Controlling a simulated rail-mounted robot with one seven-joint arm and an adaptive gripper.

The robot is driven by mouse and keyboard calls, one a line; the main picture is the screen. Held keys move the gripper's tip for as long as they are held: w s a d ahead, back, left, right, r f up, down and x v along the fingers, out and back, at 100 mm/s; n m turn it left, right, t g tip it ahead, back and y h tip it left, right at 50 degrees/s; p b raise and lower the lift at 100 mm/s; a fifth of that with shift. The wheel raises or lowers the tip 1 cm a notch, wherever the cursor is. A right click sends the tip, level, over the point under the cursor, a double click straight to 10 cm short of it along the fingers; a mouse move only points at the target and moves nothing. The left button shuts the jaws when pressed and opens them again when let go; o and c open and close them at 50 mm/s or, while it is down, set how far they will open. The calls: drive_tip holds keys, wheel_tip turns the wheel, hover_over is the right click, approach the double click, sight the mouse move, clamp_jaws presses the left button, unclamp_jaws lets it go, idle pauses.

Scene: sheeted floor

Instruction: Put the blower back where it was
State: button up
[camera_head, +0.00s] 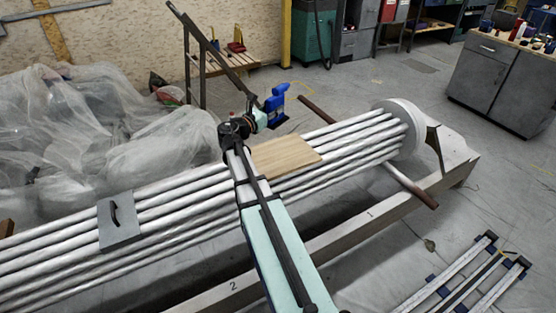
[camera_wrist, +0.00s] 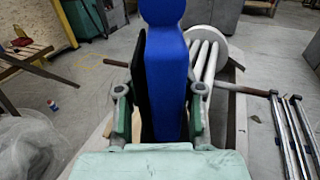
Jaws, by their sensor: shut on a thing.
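The blower (camera_head: 276,104) is blue and sits at the far end of my arm, above the bundle of silvery pipes and beyond the wooden board. My gripper (camera_head: 262,119) is shut on it and holds it up in the air. In the wrist view the blower (camera_wrist: 167,75) fills the middle, with a black part along its left side. The fingers of my gripper (camera_wrist: 160,100) stand on both sides of it. Its top is cut off by the picture edge, and its lower end is hidden behind my gripper.
A flat wooden board (camera_head: 285,156) and a grey box with a handle (camera_head: 120,222) lie on the pipes (camera_head: 175,207). Plastic sheeting (camera_head: 85,130) heaps at the left. A wooden bench (camera_head: 222,62) stands at the back.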

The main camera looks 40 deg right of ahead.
wheel_tip(320, 180, down, 20)
drive_tip(key=b, duration=0.3)
drive_tip(key=shift+r, duration=0.15)
idle(0.4)
drive_tip(key=o, duration=0.7)
drive_tip(key=shift+o, duration=0.2)
drive_tip(key=v, duration=1.2)
drive_tip(key=shift+w+p, duration=0.1)
drive_tip(key=shift+p, duration=0.25)
